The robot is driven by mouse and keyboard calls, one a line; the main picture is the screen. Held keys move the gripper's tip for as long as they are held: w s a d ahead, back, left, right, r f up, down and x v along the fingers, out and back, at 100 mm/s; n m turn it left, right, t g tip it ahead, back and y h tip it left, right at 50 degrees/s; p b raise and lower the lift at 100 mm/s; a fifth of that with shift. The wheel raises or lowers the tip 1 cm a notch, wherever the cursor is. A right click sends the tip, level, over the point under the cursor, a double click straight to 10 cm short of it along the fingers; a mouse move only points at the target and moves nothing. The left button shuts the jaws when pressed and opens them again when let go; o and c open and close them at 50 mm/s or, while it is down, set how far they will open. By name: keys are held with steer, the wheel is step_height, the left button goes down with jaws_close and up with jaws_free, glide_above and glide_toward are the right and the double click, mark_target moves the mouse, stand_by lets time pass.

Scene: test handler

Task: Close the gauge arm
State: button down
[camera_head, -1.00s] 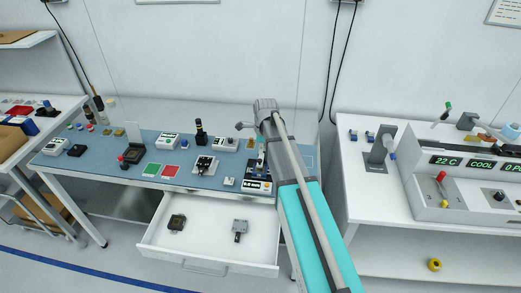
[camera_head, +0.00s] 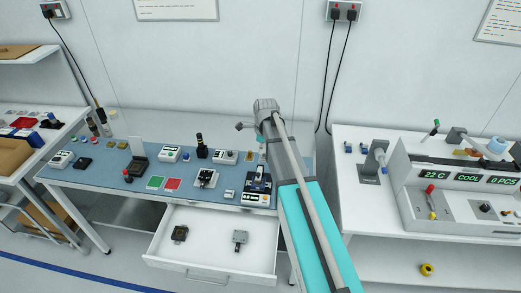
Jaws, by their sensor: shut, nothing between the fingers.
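A small dark device with a pale blue-white upright part (camera_head: 259,181) stands at the right end of the blue bench mat, close to my forearm. It looks like the gauge, but its arm is too small to make out, so I cannot tell its position. A white unit with a small dark display (camera_head: 255,198) sits at its front. My own arm rises from the lower right and covers part of this area.
A black box with a raised lid (camera_head: 137,162), a toggle fixture (camera_head: 206,178) and white instruments stand on the mat. A white control bench (camera_head: 350,195) is at right.

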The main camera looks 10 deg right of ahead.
steer(key=shift+r+p, duration=0.75)
steer(key=shift+r, duration=0.35)
steer(key=shift+d, duration=0.1)
stand_by(0.5)
steer(key=s+a+f+n+b, duration=0.2)
steer(key=s+f+n+b, duration=0.1)
steer(key=s+n, duration=0.7)
steer(key=s+a+f+n+h+b, duration=0.1)
steer(key=s+f+n+b, duration=0.3)
steer(key=s+n, duration=0.7)
steer(key=shift+a+f+n+b, duration=0.35)
steer(key=shift+a+n, duration=0.1)
steer(key=shift+n, duration=0.25)
steer(key=shift+s, duration=0.1)
